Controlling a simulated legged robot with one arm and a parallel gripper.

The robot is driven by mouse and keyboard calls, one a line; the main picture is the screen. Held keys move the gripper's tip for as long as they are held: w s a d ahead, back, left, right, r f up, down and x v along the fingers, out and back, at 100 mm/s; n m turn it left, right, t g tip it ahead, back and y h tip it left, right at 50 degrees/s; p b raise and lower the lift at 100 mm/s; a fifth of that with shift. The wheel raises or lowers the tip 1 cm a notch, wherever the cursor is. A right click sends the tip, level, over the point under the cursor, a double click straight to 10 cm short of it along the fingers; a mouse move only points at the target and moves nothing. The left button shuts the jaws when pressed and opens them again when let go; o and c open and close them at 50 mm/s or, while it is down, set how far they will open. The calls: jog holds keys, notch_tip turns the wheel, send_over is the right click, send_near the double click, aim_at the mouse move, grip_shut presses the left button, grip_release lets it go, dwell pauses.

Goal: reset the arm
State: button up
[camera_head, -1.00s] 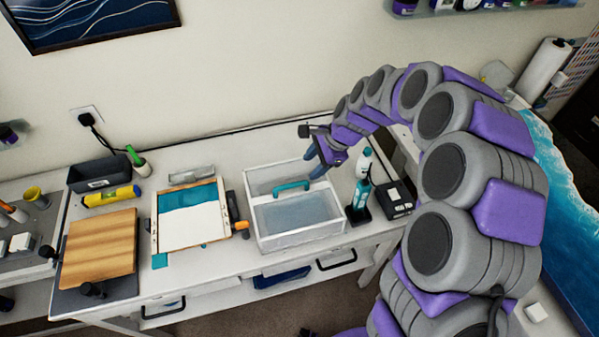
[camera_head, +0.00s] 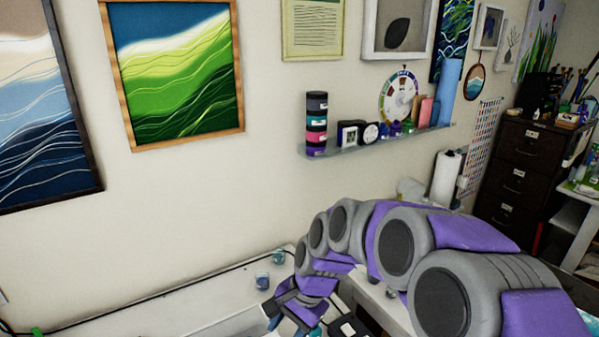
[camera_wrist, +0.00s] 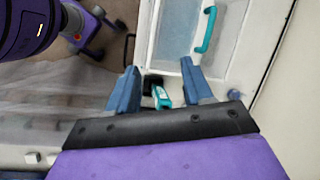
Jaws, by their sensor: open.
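My purple and grey arm comes in from the lower right of the head view. My gripper (camera_head: 288,314) is low in that view, over the white table, partly cut off by the bottom edge. In the wrist view its two blue fingers are spread apart, with nothing held between them (camera_wrist: 160,86). A bottle with a teal part (camera_wrist: 161,97) shows beyond the gap between the fingers. A white box (camera_wrist: 174,45) with a teal handle (camera_wrist: 206,30) lies beyond the fingers, at the top of the wrist view.
A paper towel roll (camera_head: 446,179) and a dark drawer cabinet (camera_head: 520,175) are at the right. The wall left of my arm is bare below the pictures.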

jog(key=s+d+f+n+h+b, duration=0.1)
jog(key=s+d+n+b, duration=0.1)
jog(key=s+d, duration=0.3)
jog(key=s+d+f+n+h+b, duration=0.1)
jog(key=s+d, duration=0.4)
jog(key=s, duration=0.7)
jog(key=s+d+f+n+g+h+b, duration=0.1)
jog(key=s+d+n, duration=0.3)
jog(key=s, duration=0.5)
jog(key=shift+d+f+h+b, duration=0.5)
jog(key=shift+d+f+b, duration=0.1)
jog(key=shift+d+b, duration=0.25)
jog(key=shift+d, duration=0.25)
